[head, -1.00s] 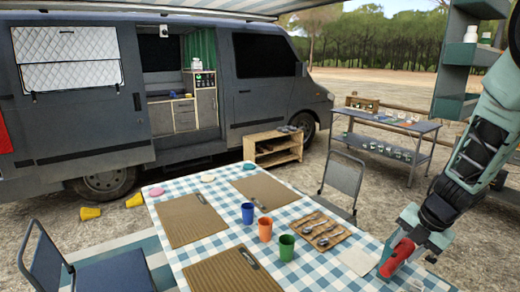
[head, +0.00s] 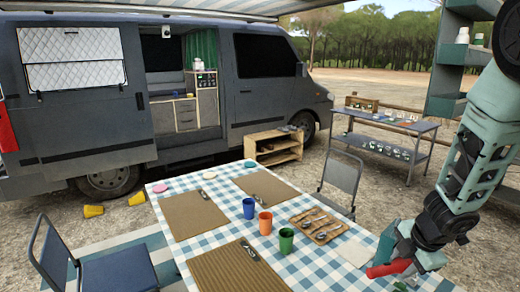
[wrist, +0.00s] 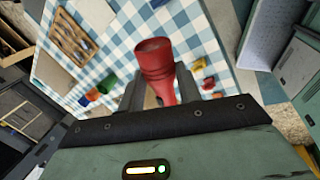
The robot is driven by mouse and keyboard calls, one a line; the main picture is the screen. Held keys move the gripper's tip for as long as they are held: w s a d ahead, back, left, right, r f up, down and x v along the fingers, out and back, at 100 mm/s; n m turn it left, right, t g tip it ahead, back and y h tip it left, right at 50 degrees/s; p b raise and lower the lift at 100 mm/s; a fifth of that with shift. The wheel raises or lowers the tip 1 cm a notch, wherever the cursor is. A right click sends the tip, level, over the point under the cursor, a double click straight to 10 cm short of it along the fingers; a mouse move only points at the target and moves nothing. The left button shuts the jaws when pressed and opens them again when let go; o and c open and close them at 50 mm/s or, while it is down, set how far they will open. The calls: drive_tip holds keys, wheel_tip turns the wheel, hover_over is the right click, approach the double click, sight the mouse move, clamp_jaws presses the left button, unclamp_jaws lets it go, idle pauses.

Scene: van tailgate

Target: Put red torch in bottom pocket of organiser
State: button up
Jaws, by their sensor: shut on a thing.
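The red torch (head: 388,269) is held at the right end of the table in the head view, lying nearly level. My gripper (head: 396,258) is shut on it. In the wrist view the torch (wrist: 153,58) points up and away between the two fingers of my gripper (wrist: 160,92), its wide head outward. The organiser seems to be the teal unit with stacked pockets (head: 447,105) at the upper right of the head view. My arm hides part of it, and its lower part is hard to make out.
The table (head: 330,268) has a blue checked cloth, brown mats, a blue cup (head: 249,208), an orange cup (head: 265,223), a green cup (head: 286,240) and a wooden cutlery tray (head: 320,225). A folding chair (head: 342,180) stands behind it. A grey workbench (head: 385,125) is further back.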

drive_tip(key=m, duration=0.1)
drive_tip(key=f+m, duration=0.1)
drive_tip(key=s+f+m+h, duration=0.1)
drive_tip(key=m, duration=0.1)
drive_tip(key=shift+a+f, duration=0.2)
drive_tip(key=shift+a, duration=0.2)
drive_tip(key=s+a+f+m+g+h, duration=0.2)
drive_tip(key=f+m, duration=0.6)
drive_tip(key=m, duration=0.8)
drive_tip(key=shift+s+f+g+h, duration=0.3)
drive_tip(key=shift+s+g+h, duration=0.3)
drive_tip(key=shift+s+g, duration=0.35)
